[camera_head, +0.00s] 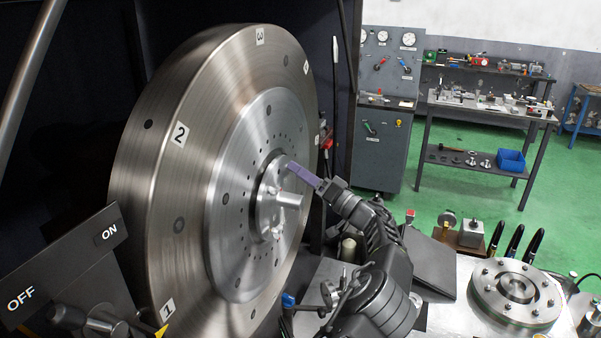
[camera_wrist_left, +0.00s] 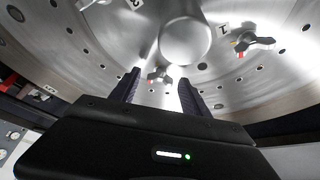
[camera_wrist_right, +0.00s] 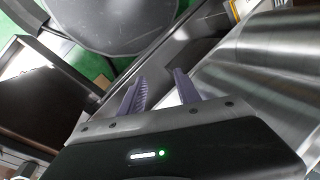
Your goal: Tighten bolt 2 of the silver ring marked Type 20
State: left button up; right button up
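A large brushed-steel disc (camera_head: 180,205) with numbered plates 1, 2, 3 and 4 fills the middle of the head view. It carries a paler ring plate (camera_head: 235,235) and a protruding hub (camera_head: 285,200). My left gripper (camera_head: 296,170) is at the hub's upper right. In the left wrist view my left gripper (camera_wrist_left: 158,92) is open, with a wing-like bolt (camera_wrist_left: 158,75) showing beyond and between its fingers; contact is unclear. Another such bolt (camera_wrist_left: 250,42) is to the right. My right gripper (camera_wrist_right: 160,85) is open and empty. No Type 20 marking is readable.
An ON/OFF panel (camera_head: 75,270) stands at the lower left. A bolted flange (camera_head: 478,298) sits on the bench (camera_head: 450,315) at the right. A grey cabinet (camera_head: 385,140) and a tool table (camera_head: 470,112) stand behind. A steel cylinder surface (camera_wrist_right: 270,75) is close to my right gripper.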

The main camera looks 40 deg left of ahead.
pick_arm(q)
grip_shut()
dwell(0.3)
jog(key=shift+s+r+m+t+h+b, duration=0.1)
jog(key=shift+m+t+h+b, duration=0.3)
jog(key=shift+m, duration=1.15)
jog(key=shift+r+m+t+h+b, duration=0.2)
jog(key=shift+m+t+h, duration=0.3)
jog(key=shift+m, duration=1.1)
jog(key=shift+s+r+m+t+h+b, duration=0.1)
jog(key=shift+m+t+h+b, duration=0.3)
jog(key=shift+m, duration=1.15)
jog(key=shift+f, duration=0.1)
jog(key=shift+o, duration=0.7)
grip_release()
